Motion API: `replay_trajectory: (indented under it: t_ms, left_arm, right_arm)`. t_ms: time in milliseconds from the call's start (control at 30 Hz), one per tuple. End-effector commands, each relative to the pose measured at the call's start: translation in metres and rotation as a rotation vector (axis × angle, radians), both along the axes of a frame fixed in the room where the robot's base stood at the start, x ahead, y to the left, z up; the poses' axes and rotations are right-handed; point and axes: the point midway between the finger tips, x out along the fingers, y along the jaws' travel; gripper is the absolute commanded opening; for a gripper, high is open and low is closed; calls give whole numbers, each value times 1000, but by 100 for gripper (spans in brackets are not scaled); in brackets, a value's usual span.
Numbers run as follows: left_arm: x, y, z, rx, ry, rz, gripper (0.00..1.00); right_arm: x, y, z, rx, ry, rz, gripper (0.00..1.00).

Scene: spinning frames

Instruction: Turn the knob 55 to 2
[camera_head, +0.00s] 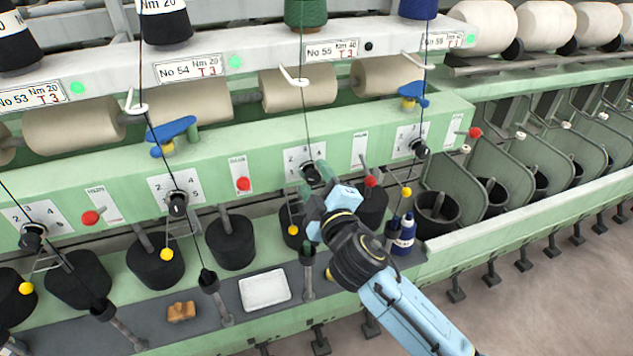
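The knob 55 (311,177) is a black knob on a white number plate (302,156) on the green machine front, below the label No 55 (331,50). The digits on the plate are partly covered, and the knob's pointing direction is too small to tell. My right gripper (314,181) reaches up from the lower right to this knob. Its fingertips show on either side of the knob, close to it. I cannot tell whether they touch or grip it. My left gripper is not in view.
Similar black knobs sit at No 54 (178,203), at the left (33,237) and at the right (419,149). Red buttons (243,184), yellow balls and thread wires stick out nearby. Blue bottles (404,235) stand beside my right forearm. A white tray (265,290) lies on the lower shelf.

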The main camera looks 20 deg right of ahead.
Motion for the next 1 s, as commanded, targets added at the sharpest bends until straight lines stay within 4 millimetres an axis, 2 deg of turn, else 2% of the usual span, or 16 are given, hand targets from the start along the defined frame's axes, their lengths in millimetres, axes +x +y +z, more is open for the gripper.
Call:
replay_trajectory:
  t_ms: [233, 367, 467, 800, 1000]
  left_arm:
    - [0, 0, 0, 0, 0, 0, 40]
    - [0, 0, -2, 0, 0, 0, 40]
    - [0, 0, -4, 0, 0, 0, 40]
    - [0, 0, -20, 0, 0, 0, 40]
    - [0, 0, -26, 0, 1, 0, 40]
  right_arm:
    - [0, 0, 0, 0, 0, 0, 50]
    - [-8, 0, -1, 1, 1, 1, 50]
    - [-21, -1, -2, 0, 2, 0, 50]
    - [-93, -3, -3, 2, 2, 0, 50]
    - [-122, -4, -2, 1, 1, 0, 50]
